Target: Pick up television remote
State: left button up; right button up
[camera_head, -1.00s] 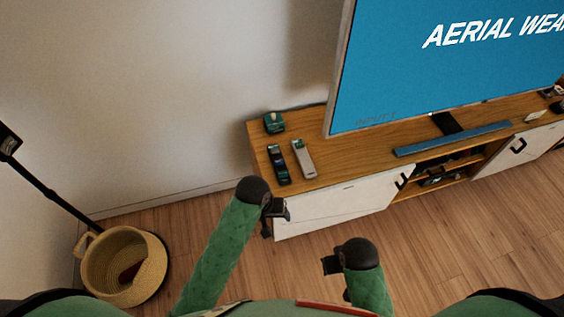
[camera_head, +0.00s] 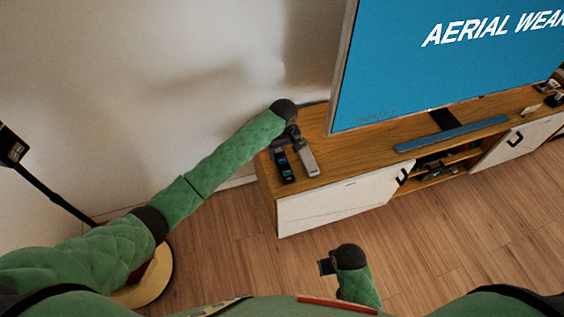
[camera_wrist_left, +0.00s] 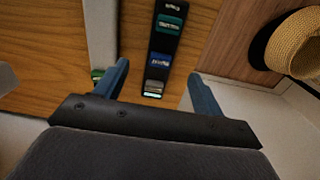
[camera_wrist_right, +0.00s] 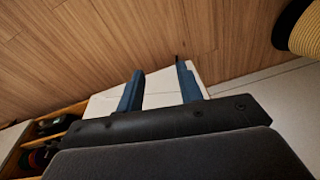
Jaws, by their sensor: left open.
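Two slim remotes lie side by side on the wooden TV cabinet top: a black one with coloured button groups (camera_head: 286,170) and a light grey one (camera_head: 308,161). I cannot tell which is the television remote. My left gripper (camera_head: 290,137) is over their far ends, open and empty. In the left wrist view the black remote (camera_wrist_left: 164,40) lies below and between the spread fingers (camera_wrist_left: 160,84); the grey one (camera_wrist_left: 102,35) is beside the left finger. My right gripper (camera_head: 326,266) is low in front of the cabinet; its fingers are apart and empty in its wrist view (camera_wrist_right: 160,85).
The cabinet (camera_head: 350,165) carries a large television (camera_head: 430,70) and a blue soundbar (camera_head: 452,136) to the right of the remotes. A wall stands behind and left.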

aim_at(282, 159)
pick_arm(q)
jog(key=shift+w+a, duration=0.1)
jog(key=shift+w, duration=0.15)
jog(key=shift+f, duration=0.65)
jog(key=shift+w+f, duration=0.1)
jog(key=shift+f, duration=0.25)
jog(key=f, duration=0.1)
jog(key=f+p, duration=0.1)
jog(key=f, duration=0.1)
jog(key=f+p, duration=0.1)
jog(key=shift+w+a+f, duration=0.15)
jog(key=shift+w+f, duration=0.1)
jog(key=shift+f, duration=0.55)
jog(key=c, duration=1.1)
pick_arm(e)
notch_tip(282, 159, down, 9)
jog(key=s, duration=0.1)
jog(key=shift+s+d, duration=0.3)
jog(key=shift+d, duration=0.1)
